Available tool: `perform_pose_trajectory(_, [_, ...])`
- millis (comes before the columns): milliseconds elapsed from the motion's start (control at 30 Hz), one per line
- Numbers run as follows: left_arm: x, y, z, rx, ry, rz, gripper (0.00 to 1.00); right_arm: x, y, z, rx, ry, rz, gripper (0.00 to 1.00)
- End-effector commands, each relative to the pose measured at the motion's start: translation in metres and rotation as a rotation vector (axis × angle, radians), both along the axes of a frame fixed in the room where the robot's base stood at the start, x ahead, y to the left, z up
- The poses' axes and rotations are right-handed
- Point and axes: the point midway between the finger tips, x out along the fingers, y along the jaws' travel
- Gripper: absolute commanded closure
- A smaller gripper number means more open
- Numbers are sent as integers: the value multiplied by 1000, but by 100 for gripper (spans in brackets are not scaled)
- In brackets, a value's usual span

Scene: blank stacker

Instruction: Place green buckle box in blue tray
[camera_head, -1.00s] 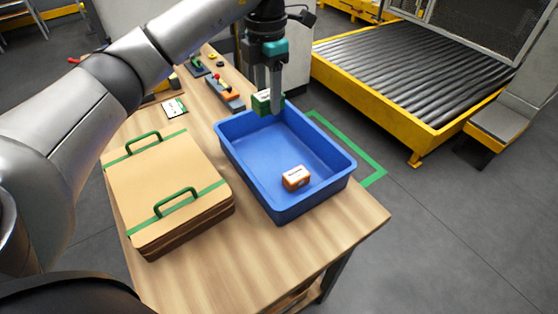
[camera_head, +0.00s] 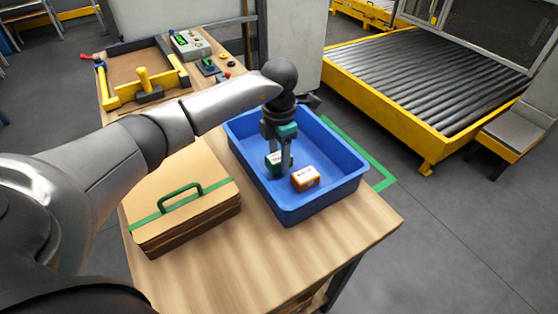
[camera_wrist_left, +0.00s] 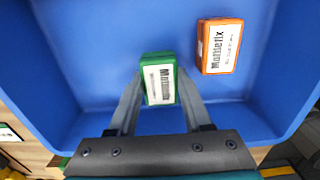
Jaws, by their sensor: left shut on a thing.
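The green buckle box (camera_head: 274,162), green with a white label, is inside the blue tray (camera_head: 296,213). My left gripper (camera_head: 279,160) reaches down into the tray and is shut on the box. In the left wrist view the green box (camera_wrist_left: 159,82) sits between the two fingertips, over the blue tray floor (camera_wrist_left: 110,50). I cannot tell whether the box touches the floor. An orange box (camera_head: 305,178) with a white label lies in the tray just right of the green box. My right gripper is not in view.
A stack of tan boards with a green handle (camera_head: 180,196) lies left of the tray on the wooden table (camera_head: 300,250). A wooden frame with yellow parts (camera_head: 145,85) and small devices are at the back. A roller conveyor (camera_head: 420,85) stands beyond.

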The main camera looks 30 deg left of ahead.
Motion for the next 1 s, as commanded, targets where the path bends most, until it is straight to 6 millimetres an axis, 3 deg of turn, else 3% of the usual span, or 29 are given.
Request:
perform_pose_trajectory(67, [0,0,-11,1,1,1,100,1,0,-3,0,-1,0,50])
perform_pose_trajectory(433, [0,1,-15,0,-1,1,100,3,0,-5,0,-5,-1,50])
perform_pose_trajectory(467, [0,1,-15,1,-1,1,48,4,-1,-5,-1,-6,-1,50])
perform_pose_trajectory(700, [0,0,-14,1,-1,1,21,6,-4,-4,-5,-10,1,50])
perform_pose_trajectory(1000, [0,0,-12,1,-1,1,21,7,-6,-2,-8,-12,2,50])
